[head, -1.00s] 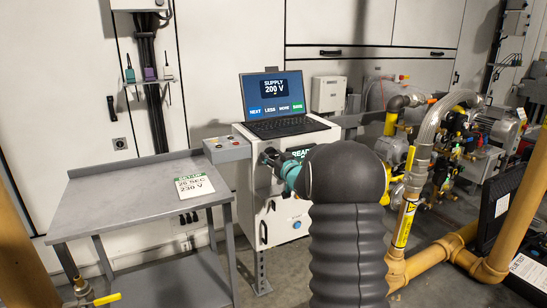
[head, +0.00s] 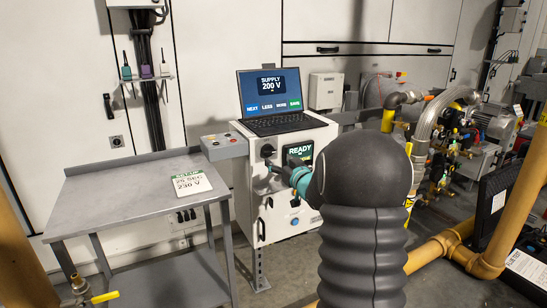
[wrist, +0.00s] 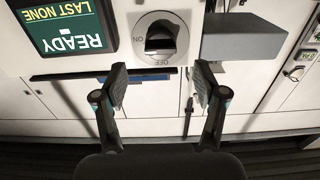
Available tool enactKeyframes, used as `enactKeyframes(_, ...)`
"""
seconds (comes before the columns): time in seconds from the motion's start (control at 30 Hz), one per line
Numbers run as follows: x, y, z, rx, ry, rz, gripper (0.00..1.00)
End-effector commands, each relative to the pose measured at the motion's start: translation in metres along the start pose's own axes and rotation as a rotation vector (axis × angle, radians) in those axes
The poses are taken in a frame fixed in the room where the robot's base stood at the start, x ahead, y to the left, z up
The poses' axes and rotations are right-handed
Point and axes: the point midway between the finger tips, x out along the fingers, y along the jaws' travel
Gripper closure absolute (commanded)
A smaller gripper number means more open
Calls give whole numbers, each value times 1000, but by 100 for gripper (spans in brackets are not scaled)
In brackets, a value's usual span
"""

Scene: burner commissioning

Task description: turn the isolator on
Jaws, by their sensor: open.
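The isolator (wrist: 160,40) is a black rotary knob on a pale round plate on the front of the white cabinet. The wrist view is upside down; ON shows at the plate's left and OFF at its lower edge there. I cannot tell clearly which label the knob points to. In the head view the isolator (head: 267,151) is left of the lit screen. My gripper (wrist: 160,80) is open and empty, facing the cabinet, its two fingers apart below the knob in the wrist view. In the head view my arm hides part of the gripper.
The screen (wrist: 67,27) reads READY, LAST NONE. A grey box (wrist: 243,38) juts out beside the isolator; in the head view it carries buttons. A laptop (head: 272,100) showing SUPPLY 200 V sits on the cabinet (head: 285,222). A grey bench (head: 120,193) stands left, yellow pipes (head: 425,258) right.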

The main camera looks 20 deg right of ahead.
Motion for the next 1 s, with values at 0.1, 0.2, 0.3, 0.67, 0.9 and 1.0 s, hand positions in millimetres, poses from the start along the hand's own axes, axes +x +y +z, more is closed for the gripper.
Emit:
enactKeyframes(0.1,-22,0,0,0,0,1,29)
enactKeyframes(0.2,-35,0,0,0,0,1,29)
enactKeyframes(0.3,-43,0,0,0,0,1,29)
enactKeyframes(0.67,-49,0,0,0,0,-1,29)
enactKeyframes(0.9,-48,0,0,0,0,-1,29)
enactKeyframes(1.0,-48,1,3,-20,-12,6,29)
